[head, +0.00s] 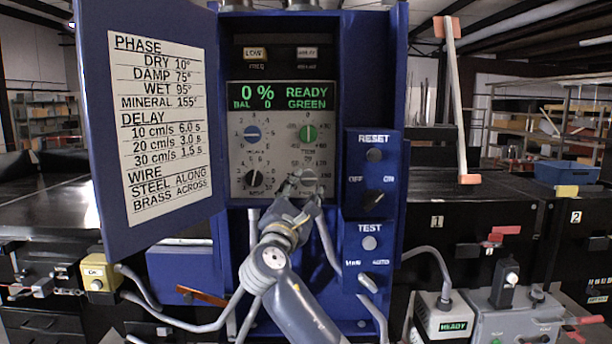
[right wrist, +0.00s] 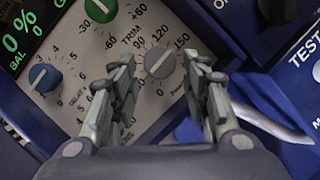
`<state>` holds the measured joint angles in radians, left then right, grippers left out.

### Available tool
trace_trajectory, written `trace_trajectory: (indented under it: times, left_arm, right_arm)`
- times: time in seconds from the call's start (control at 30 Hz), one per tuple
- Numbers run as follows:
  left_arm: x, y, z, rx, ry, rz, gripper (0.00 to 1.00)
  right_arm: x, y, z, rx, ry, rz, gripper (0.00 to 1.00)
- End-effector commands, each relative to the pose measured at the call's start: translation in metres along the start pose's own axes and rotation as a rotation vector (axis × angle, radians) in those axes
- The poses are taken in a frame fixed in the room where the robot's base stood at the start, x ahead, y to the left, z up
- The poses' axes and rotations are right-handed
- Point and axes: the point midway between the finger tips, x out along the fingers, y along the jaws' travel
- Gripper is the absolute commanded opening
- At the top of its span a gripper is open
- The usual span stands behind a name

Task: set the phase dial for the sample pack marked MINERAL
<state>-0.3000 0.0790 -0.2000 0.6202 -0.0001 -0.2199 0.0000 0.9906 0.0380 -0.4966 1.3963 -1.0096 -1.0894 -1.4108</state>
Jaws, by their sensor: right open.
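The grey phase dial (right wrist: 160,62) sits on the panel between my open right fingertips in the right wrist view. It is ringed by numbers including 60, 90, 120 and 150. The fingers stand either side of it; I cannot tell whether they touch it. In the head view my right gripper (head: 306,188) partly covers the dial at the panel's lower right. Its exact setting is not clear. The chart (head: 158,125) on the open door reads MINERAL 155° under PHASE. The display (head: 282,97) reads 0 % BAL and READY GREEN. No pack marked MINERAL is seen. My left gripper is not in view.
A green dial (head: 308,133), blue dial (head: 252,133) and black dial (head: 254,179) sit close around the phase dial. The RESET (head: 374,155) and TEST (head: 369,243) controls stand right of the panel. The open blue door (head: 93,170) borders the left side.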

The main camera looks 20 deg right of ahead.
Motion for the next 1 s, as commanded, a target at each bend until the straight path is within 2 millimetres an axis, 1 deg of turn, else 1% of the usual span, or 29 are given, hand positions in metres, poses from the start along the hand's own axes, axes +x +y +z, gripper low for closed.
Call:
trace_trajectory:
  times: [0.03, 0.23, 0.4, 0.6, 0.67, 0.7, 0.73, 0.77, 0.9, 1.0]
  left_arm:
    - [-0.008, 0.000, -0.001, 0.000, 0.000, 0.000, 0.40]
    - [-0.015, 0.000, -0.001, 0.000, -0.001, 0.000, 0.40]
    - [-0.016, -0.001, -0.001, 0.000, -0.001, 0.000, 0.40]
    - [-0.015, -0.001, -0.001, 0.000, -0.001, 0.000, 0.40]
    - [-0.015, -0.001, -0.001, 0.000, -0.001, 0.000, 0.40]
    - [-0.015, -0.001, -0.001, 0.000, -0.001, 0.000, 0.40]
    - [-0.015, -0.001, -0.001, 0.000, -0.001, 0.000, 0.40]
    - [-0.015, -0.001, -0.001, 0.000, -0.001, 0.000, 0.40]
    - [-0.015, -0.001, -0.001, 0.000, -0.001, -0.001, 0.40]
    - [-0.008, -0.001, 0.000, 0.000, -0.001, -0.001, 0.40]
  right_arm:
    - [0.010, 0.002, 0.003, -0.002, 0.000, -0.002, 0.43]
    - [0.029, 0.001, 0.001, 0.001, 0.001, -0.002, 0.43]
    - [0.034, 0.000, 0.000, 0.002, 0.001, 0.000, 0.43]
    - [0.033, -0.001, 0.000, 0.003, 0.001, -0.001, 0.43]
    - [0.033, -0.001, 0.000, 0.003, 0.001, -0.001, 0.29]
    - [0.033, -0.001, 0.000, 0.003, 0.001, -0.001, 0.20]
    - [0.033, -0.001, 0.000, 0.003, 0.001, -0.001, 0.13]
    - [0.033, -0.001, 0.000, 0.003, 0.001, -0.001, 0.10]
    - [0.033, -0.001, -0.001, 0.007, 0.001, -0.003, 0.10]
    - [0.032, -0.001, -0.002, 0.044, 0.001, -0.018, 0.10]
